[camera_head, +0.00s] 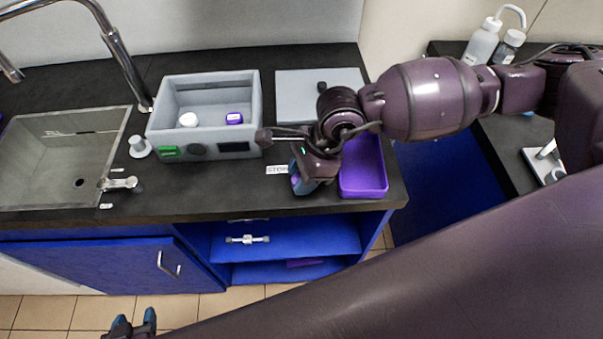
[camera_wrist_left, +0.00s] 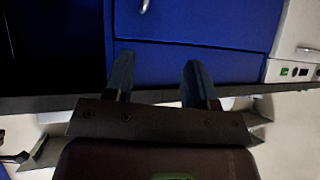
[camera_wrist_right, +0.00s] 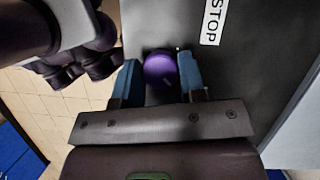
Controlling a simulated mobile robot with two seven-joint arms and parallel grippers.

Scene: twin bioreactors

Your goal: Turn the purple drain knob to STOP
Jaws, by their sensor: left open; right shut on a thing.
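The purple drain knob (camera_wrist_right: 160,68) shows in the right wrist view as a rounded purple top between the blue fingertips of my right gripper (camera_wrist_right: 157,72). The fingers are shut on its sides. A white label reading STOP (camera_wrist_right: 213,20) lies on the dark worktop close to it. In the head view my right gripper (camera_head: 310,183) is at the worktop's front edge, beside a white label (camera_head: 279,169), and it hides the knob. My left gripper (camera_head: 132,324) is low at the bottom edge, open and empty. Its spread fingers also show in the left wrist view (camera_wrist_left: 158,78).
A purple tray (camera_head: 363,188) is right beside my right gripper. A grey bioreactor tub (camera_head: 205,78) holds a white and a purple item. A sink (camera_head: 60,188) with a tap is at the left. Blue cabinets (camera_head: 110,264) are below the worktop.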

